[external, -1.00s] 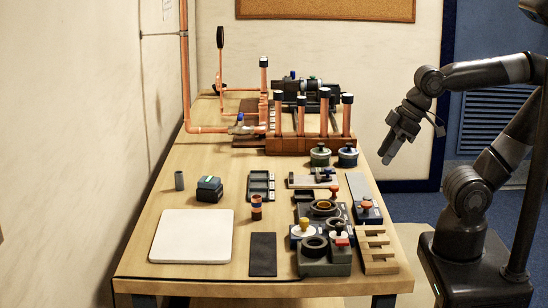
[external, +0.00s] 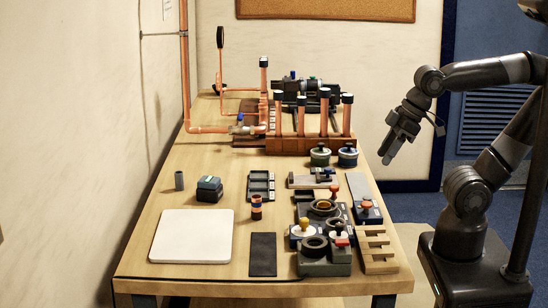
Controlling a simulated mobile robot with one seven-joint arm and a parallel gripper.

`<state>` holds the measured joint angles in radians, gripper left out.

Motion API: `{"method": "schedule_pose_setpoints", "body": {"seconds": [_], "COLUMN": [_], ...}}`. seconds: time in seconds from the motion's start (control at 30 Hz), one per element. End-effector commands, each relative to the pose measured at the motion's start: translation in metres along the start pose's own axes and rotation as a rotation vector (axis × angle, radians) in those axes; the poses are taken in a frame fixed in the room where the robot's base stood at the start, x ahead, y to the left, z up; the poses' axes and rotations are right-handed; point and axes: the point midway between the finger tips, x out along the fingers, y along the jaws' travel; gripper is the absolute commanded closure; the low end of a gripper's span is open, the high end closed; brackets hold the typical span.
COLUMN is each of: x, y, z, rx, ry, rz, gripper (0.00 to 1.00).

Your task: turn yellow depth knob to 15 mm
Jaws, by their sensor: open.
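A yellow knob (external: 304,224) stands on a dark device at the front right of the table, just left of a red-topped knob (external: 339,238). It looks like the yellow depth knob, but any scale or millimetre marks are too small to read. My gripper (external: 387,159) is off the right edge of the table, pointing down and left. It is well behind, to the right of and above the yellow knob, touching nothing. Its jaws are open and empty, though the fingers look small from here.
A wooden slotted rack (external: 376,252) and another red-topped tool (external: 366,207) stand right of the devices. Upright copper pipes (external: 324,115) rise from a wooden block at the back. A white board (external: 192,236) and a dark mat (external: 263,254) lie at the front left.

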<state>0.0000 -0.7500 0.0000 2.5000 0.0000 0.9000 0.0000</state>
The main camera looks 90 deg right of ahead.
Motion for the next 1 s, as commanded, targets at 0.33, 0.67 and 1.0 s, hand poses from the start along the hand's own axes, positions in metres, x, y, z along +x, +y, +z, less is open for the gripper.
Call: {"method": "schedule_pose_setpoints", "body": {"seconds": [0.33, 0.67, 1.0], "x": [0.006, 0.034, 0.088], "y": [-0.008, -0.029, -0.064], "z": [-0.037, -0.101, -0.156], "rx": [-0.16, -0.459, -0.759], "ry": [-0.127, -0.359, -0.596], "rz": [0.005, 0.002, -0.019], "gripper": [0.57, 0.57, 0.57]}}
